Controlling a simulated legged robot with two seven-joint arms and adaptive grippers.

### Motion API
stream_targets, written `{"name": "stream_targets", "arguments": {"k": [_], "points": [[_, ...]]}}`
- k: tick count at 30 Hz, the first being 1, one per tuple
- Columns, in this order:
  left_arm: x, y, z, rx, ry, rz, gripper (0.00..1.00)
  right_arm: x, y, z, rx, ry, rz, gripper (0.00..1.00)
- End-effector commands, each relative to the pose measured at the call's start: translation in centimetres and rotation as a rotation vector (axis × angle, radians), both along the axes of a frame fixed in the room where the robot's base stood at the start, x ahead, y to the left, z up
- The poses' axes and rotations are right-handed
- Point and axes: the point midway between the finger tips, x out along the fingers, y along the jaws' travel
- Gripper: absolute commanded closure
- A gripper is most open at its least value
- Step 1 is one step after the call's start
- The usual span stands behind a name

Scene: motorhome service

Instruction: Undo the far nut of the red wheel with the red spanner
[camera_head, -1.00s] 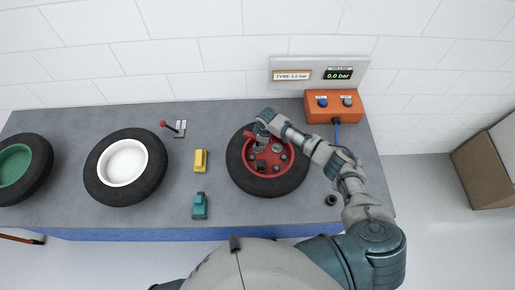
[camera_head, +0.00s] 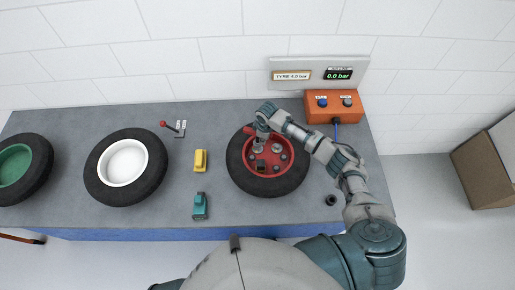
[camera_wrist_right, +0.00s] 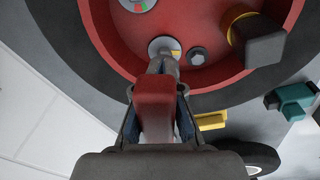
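The red wheel (camera_head: 281,168), a black tyre with a red rim, lies flat on the bench right of centre. My right gripper (camera_head: 258,130) is above its far edge, shut on the red spanner (camera_head: 248,131). In the right wrist view the red handle (camera_wrist_right: 155,105) sits between the fingers. The spanner's grey end reaches a pale disc with a yellow segment (camera_wrist_right: 164,46) on the rim; the far nut under it is hidden, and I cannot tell whether they engage. A grey nut (camera_wrist_right: 197,56) is beside it. My left gripper is out of view.
A yellow block (camera_head: 201,160) and a teal block (camera_head: 200,206) stand left of the wheel. The white-rimmed wheel (camera_head: 123,162) is farther left. An orange box (camera_head: 333,107) is at the back right. A small black ring (camera_head: 331,200) lies at the front right.

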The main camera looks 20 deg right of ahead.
Motion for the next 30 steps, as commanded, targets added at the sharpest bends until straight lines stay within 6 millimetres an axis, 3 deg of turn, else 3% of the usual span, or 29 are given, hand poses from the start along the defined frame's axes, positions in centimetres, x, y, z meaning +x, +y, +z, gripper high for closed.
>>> {"name": "stream_targets", "arguments": {"k": [5, 16, 30], "points": [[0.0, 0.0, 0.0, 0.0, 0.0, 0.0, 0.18, 0.1, 0.0, 0.5, 0.002, -0.003, 0.0, 1.0], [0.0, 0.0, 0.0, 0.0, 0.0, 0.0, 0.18, 0.0, 0.0, 3.9, 0.002, -0.001, 0.001, 1.0], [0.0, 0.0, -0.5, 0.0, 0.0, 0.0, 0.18, -0.1, 0.1, 4.2, 0.005, 0.0, -0.035, 1.0]]}}
